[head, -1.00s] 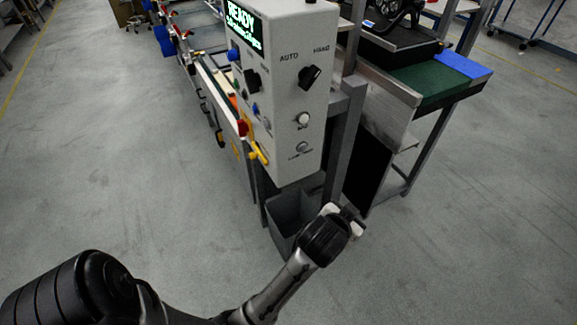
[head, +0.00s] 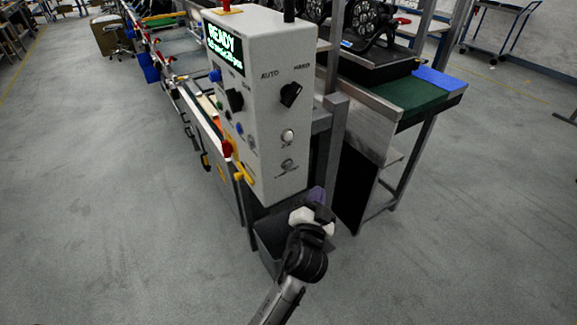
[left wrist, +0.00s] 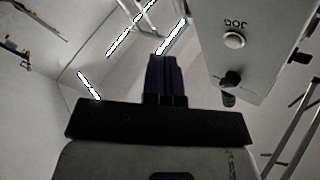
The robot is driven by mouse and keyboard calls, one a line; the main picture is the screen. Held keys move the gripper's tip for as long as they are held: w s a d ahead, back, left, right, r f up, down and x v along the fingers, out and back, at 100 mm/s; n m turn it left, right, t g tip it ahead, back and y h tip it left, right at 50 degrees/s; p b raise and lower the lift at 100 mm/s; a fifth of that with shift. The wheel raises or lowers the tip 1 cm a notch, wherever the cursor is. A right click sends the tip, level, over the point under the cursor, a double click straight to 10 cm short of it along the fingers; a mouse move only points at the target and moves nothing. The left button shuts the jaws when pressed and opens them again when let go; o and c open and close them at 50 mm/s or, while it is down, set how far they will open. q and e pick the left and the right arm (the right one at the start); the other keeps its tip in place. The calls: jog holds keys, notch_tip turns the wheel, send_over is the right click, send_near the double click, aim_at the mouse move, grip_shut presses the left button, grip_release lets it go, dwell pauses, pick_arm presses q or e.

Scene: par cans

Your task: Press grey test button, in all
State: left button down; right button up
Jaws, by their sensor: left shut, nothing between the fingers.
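The grey control box (head: 263,185) stands in the middle of the head view. On its right-hand face a small grey round button (head: 288,165) sits lowest, with a label too blurred to read surely. Above it is a white button (head: 287,135), marked JOG in the left wrist view (left wrist: 234,40). My left gripper (head: 317,194) is shut and empty, below and right of the grey button in the head view and apart from it. Its closed fingers (left wrist: 165,75) point up in the left wrist view, left of the panel. The grey button is not clear there. My right gripper is out of view.
A black AUTO/HAND selector knob (head: 290,94) is above the white button. A dark grey bin (head: 268,243) stands under the box, by my left gripper. A metal-framed bench (head: 385,160) is to the right. The floor in front is open.

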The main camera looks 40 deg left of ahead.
aim_at(288, 165)
pick_arm(q)
jog(key=w+a+p, duration=0.1)
jog(key=w+a, duration=0.1)
jog(key=a, duration=0.6)
jog(key=shift+a+p, duration=0.3)
jog(key=shift+p, duration=0.05)
dwell(0.8)
dwell(0.7)
dwell(0.7)
jog(key=shift+a, duration=0.15)
jog(key=shift+a, duration=0.3)
